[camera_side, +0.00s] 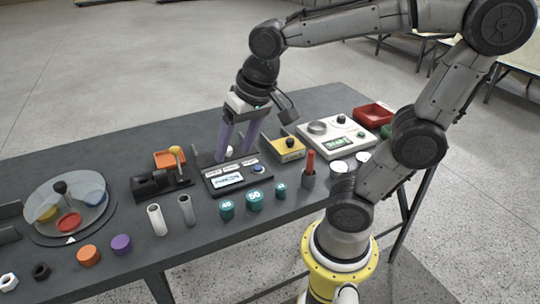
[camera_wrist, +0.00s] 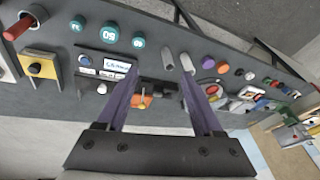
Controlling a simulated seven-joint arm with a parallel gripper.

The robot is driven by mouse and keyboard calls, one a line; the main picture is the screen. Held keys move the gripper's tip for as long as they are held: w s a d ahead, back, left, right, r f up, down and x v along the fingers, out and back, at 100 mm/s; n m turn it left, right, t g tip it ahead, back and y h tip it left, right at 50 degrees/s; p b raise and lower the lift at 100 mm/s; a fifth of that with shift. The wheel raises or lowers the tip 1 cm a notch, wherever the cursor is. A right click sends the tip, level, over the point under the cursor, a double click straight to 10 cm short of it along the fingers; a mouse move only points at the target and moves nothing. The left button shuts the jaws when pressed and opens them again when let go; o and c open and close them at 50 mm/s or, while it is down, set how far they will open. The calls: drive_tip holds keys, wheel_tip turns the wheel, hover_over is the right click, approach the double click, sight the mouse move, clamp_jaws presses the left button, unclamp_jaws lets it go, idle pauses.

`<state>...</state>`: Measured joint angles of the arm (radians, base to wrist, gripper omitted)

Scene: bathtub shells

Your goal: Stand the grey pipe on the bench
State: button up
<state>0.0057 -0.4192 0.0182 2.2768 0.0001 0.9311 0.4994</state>
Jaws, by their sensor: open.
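The grey pipe (camera_side: 186,211) is a short hollow tube near the front edge of the bench (camera_side: 230,233). It is to the right of a similar, paler pipe (camera_side: 157,220). Its open end shows toward the top of the side view; I cannot tell surely whether it stands or lies. In the wrist view the grey pipe (camera_wrist: 168,60) shows just beyond the gap between my fingertips. My gripper (camera_side: 235,157) has long purple fingers, open and empty, above the back of the display panel, to the right of and behind the grey pipe. The fingers also show in the wrist view (camera_wrist: 159,73).
The display panel (camera_side: 238,179) and a black holder (camera_side: 160,184) stand behind the pipes. Several teal weights (camera_side: 254,201) are to the right. A round clear-covered turntable (camera_side: 68,208) is at the left. Orange (camera_side: 88,255) and purple (camera_side: 121,244) pieces lie at the front left.

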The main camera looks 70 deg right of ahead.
drive_tip(key=s+f+n+t, duration=0.1)
drive_tip(key=s+n, duration=0.4)
drive_tip(key=s, duration=0.2)
drive_tip(key=shift+s+n+t, duration=0.15)
drive_tip(key=shift+n+t, duration=0.25)
